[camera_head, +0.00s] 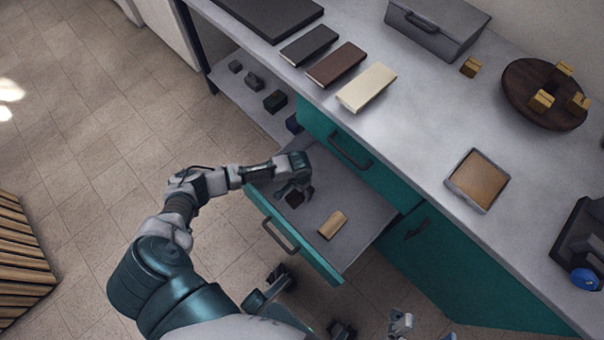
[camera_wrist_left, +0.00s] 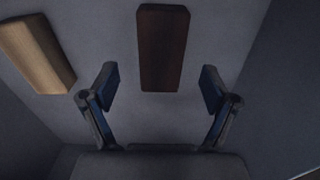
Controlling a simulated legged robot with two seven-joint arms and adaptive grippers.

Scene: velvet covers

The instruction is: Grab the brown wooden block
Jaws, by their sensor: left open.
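A dark brown block (camera_wrist_left: 163,48) lies in the open drawer (camera_head: 362,212). In the head view it is a small dark shape (camera_head: 295,199) partly hidden by my left gripper (camera_head: 297,189). A light tan wooden block (camera_head: 333,224) lies in the same drawer, nearer its front right. In the left wrist view the tan block (camera_wrist_left: 38,53) is at the upper left. My left gripper (camera_wrist_left: 160,90) is open and empty above the drawer floor. The dark block lies ahead of the gap between its fingers, not between the pads.
The teal drawer front with its handle (camera_head: 281,236) and the drawer walls bound the space. The grey counter (camera_head: 408,112) above holds a tan pad in a tray (camera_head: 477,181), a round dark board (camera_head: 545,92) and several flat slabs. The drawer floor right of the tan block is clear.

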